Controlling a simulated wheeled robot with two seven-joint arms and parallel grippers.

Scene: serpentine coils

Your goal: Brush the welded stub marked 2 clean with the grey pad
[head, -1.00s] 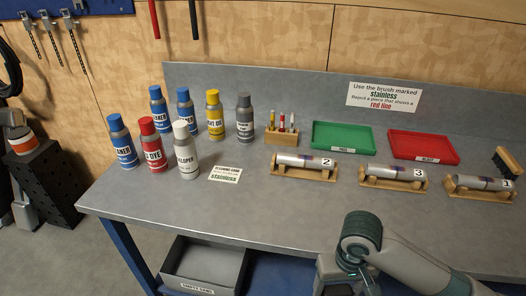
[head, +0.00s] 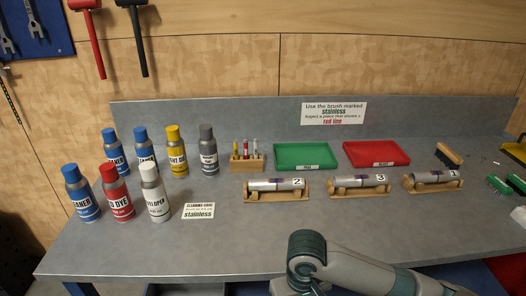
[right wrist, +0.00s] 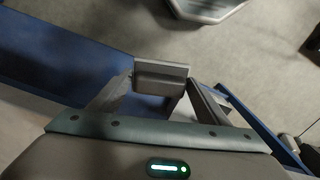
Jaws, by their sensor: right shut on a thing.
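The welded stub marked 2 (head: 262,184) is a silver cylinder with a dark bluish weld band. It lies in a wooden cradle (head: 290,197) near the middle of the bench, its number label at its right end. My right arm comes in at the bottom of the head view, in front of the stubs; its fingertips are hidden there. In the right wrist view my right gripper (right wrist: 160,92) is shut on a grey block (right wrist: 160,76), which looks like the grey pad. It is apart from the stub. My left gripper is not in view.
Stubs marked 3 (head: 358,181) and 1 (head: 432,176) lie in cradles to the right. Behind are a green tray (head: 308,167) and a red tray (head: 405,162). Several bottles stand at the left. A dark brush (head: 449,155) and green brushes (head: 499,187) lie at the right. The bench front is mostly clear.

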